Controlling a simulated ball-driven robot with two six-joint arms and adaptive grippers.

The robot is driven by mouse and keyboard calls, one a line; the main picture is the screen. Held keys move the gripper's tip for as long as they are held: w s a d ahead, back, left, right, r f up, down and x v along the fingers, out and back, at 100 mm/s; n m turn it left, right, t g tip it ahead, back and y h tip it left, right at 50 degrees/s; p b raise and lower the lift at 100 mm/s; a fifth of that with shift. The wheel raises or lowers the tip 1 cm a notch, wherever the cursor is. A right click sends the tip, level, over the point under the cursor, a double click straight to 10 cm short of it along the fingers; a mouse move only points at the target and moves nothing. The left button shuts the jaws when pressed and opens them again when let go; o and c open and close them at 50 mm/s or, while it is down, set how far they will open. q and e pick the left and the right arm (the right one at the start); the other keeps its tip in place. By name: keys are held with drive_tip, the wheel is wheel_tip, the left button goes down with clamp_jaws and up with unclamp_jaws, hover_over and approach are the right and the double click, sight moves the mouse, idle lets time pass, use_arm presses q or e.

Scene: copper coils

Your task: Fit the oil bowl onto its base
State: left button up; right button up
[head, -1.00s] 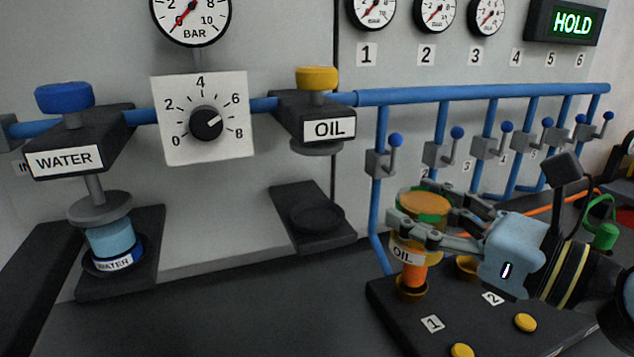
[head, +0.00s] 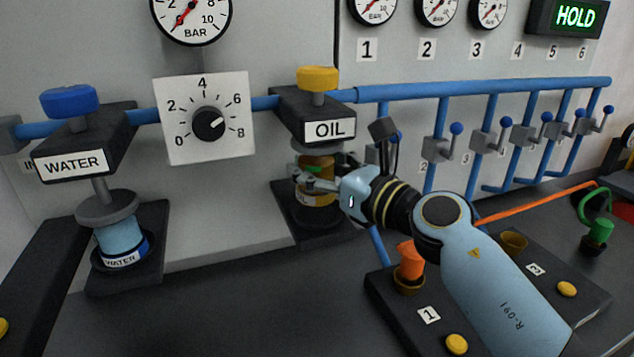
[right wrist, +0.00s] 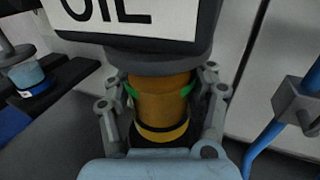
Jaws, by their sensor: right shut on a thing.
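The oil bowl (head: 317,170), amber with a green band, is in my right gripper (head: 305,181) under the OIL head (head: 328,131). In the right wrist view the bowl (right wrist: 160,100) stands upright between the two fingers of my right gripper (right wrist: 165,112), its top close under the grey underside of the head. I cannot tell whether it touches the head. Below it is the dark oil base (head: 320,236) with its round recess, partly hidden by the bowl and gripper. My left gripper is not in view.
To the left, the water bowl (head: 120,238) sits under the WATER head (head: 75,163). At right, a black board (head: 395,310) holds an orange piece (head: 410,260) and yellow buttons. Blue pipes and valve levers line the wall behind my right arm.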

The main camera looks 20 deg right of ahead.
drive_tip(key=shift+s+d+f, duration=0.1)
drive_tip(key=shift+f, duration=1.3)
drive_tip(key=shift+f+b, duration=0.1)
drive_tip(key=shift+b, duration=0.25)
drive_tip(key=shift+f, duration=0.3)
drive_tip(key=o, duration=1.5)
drive_tip(key=shift+r, duration=0.2)
drive_tip(key=shift+r, duration=0.4)
drive_tip(key=v, duration=0.6)
drive_tip(key=b+v, duration=0.1)
drive_tip(key=v, duration=0.5)
drive_tip(key=shift+f, duration=0.2)
